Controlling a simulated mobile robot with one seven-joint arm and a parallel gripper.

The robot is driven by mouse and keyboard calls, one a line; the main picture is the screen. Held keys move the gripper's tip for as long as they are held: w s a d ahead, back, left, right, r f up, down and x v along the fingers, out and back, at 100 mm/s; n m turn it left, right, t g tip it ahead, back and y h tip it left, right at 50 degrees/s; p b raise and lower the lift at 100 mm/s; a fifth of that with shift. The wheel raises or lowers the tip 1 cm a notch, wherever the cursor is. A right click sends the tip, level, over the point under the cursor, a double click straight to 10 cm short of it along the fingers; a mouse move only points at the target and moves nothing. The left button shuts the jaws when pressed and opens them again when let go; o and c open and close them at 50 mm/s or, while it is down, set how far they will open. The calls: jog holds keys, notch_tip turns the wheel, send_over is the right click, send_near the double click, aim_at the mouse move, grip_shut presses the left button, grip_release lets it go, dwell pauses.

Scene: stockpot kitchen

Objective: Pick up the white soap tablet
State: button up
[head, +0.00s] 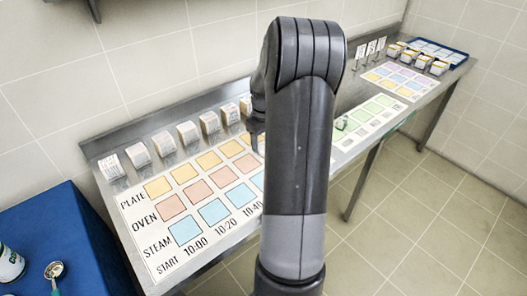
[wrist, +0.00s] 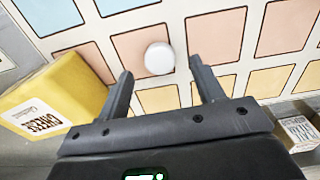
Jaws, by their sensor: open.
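The white soap tablet (wrist: 159,58) is a small round disc in the wrist view. It lies on the printed mat (wrist: 180,42), over the right part of a salmon square. My gripper (wrist: 161,70) is open and empty, with one finger to each side of the tablet in the picture. The tablet appears just beyond the fingertips, and I cannot tell the height gap. In the head view my arm hides the tablet and most of the gripper.
A yellow box labelled cheese (wrist: 45,98) stands close to the left finger. A small labelled box (wrist: 299,132) is at the lower right. In the head view, several labelled blocks (head: 187,132) line the back of the steel counter (head: 130,140). A blue tray (head: 458,58) is at the far end.

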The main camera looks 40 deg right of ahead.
jog(key=shift+f, duration=1.6)
jog(key=shift+c, duration=0.2)
jog(key=c, duration=1)
jog(key=shift+r, duration=0.1)
